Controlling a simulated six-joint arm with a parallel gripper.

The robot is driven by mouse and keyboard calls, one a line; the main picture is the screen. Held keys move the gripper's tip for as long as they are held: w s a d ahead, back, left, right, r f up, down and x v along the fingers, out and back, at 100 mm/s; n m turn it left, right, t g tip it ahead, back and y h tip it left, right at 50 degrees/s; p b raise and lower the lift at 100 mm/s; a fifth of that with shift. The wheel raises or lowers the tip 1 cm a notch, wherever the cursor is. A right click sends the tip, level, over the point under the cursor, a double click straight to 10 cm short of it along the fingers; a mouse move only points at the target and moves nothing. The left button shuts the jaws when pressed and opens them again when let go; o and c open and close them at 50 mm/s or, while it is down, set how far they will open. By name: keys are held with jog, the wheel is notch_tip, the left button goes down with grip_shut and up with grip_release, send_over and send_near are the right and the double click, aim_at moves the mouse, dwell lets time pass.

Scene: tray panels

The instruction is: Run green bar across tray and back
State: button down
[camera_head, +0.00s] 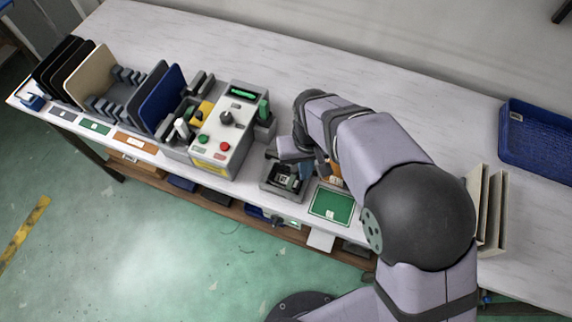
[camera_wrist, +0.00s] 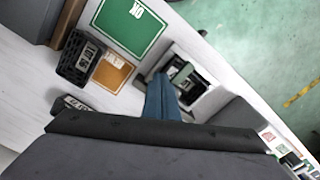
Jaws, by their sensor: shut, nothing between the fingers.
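A small grey tray (camera_head: 270,187) with a dark inside stands near the front edge of the table, to the right of the control box. In the wrist view the tray (camera_wrist: 214,97) is partly hidden by my gripper. A green bar (camera_wrist: 181,73) shows at the tray, close beside the fingertips. My gripper (camera_wrist: 160,79) is shut and empty, its blue-grey fingers reaching over the near side of the tray. I cannot tell whether they touch the bar. In the head view my arm covers part of this area.
The control box (camera_head: 221,135) with knob and buttons stands left of the tray. A green card (camera_head: 332,205) and an orange card (camera_wrist: 112,73) lie on the other side, with a dark crate (camera_wrist: 78,58) nearby. Upright panels (camera_head: 160,98) stand far left. A blue basket (camera_head: 537,142) is at right.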

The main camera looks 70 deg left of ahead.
jog(key=shift+s+a+p, duration=0.75)
jog(key=shift+s+a, duration=2.25)
jog(key=shift+w, duration=0.1)
jog(key=shift+w+d, duration=0.2)
jog(key=shift+d, duration=0.05)
jog(key=shift+r, duration=0.15)
notch_tip(320, 180, up, 7)
jog(key=p, duration=0.5)
dwell(0.6)
